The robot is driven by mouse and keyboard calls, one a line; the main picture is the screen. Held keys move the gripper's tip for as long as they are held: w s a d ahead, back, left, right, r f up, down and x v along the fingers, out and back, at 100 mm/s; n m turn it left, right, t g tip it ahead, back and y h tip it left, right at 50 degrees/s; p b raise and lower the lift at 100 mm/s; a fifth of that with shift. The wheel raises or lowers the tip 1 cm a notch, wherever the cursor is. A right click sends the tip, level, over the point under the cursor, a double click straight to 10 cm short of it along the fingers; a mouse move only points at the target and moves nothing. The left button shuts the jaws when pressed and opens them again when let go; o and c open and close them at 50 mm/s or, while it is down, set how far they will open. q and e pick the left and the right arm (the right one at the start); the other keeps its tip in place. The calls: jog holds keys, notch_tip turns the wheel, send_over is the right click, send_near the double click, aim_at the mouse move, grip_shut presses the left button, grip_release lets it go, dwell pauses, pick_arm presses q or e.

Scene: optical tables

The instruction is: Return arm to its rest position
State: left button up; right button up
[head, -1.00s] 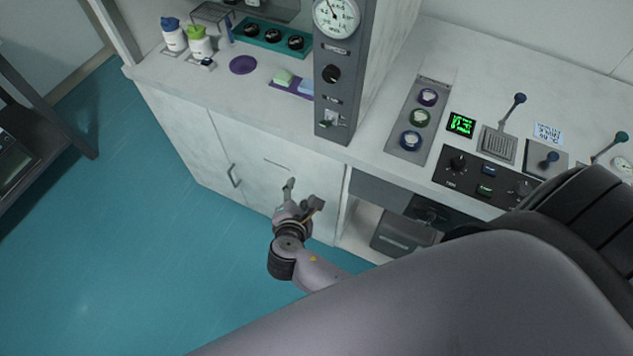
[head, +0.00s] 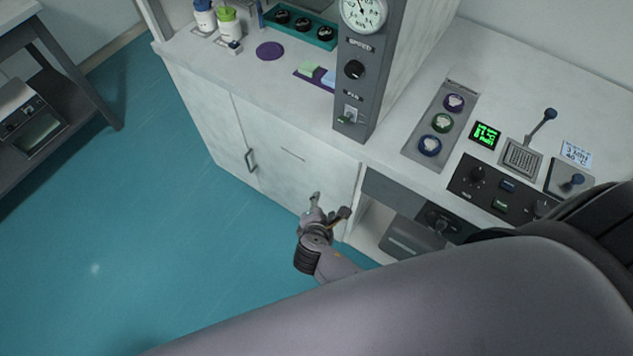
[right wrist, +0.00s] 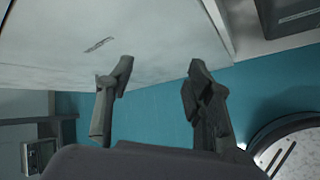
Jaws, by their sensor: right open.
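My right gripper (head: 328,211) is in front of the white cabinet below the counter, above the teal floor. It is open and empty, and its two fingers stand apart in the right wrist view (right wrist: 163,85). In that view the white cabinet front (right wrist: 130,40) is beyond the fingers. My right arm crosses the lower right of the head view and hides part of the counter and floor. My left gripper is not in view.
The counter holds a grey gauge column (head: 358,80), a panel with three knobs (head: 441,124), levers and a green display (head: 485,135). White bottles (head: 229,25) stand at the back left. A dark side table (head: 52,62) is at far left. Open teal floor (head: 150,220) lies between.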

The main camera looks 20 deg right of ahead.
jog(key=shift+f, duration=0.1)
jog(key=s+d+f+m+g+y, duration=0.25)
jog(key=s+f+m+g, duration=0.25)
jog(key=s+f, duration=1.1)
jog(key=s+d+f+m+g+y, duration=0.1)
jog(key=s+d+f+m, duration=0.1)
jog(key=s+f+m, duration=0.3)
jog(key=s+d+f+m+g+y+b, duration=0.1)
jog(key=s+d+f+m, duration=0.2)
jog(key=s, duration=0.9)
notch_tip(320, 180, down, 3)
jog(key=m, duration=0.3)
jog(key=shift+s+d+g, duration=0.15)
jog(key=shift+s+g, duration=0.05)
jog(key=shift+g, duration=0.1)
jog(key=shift+f, duration=0.1)
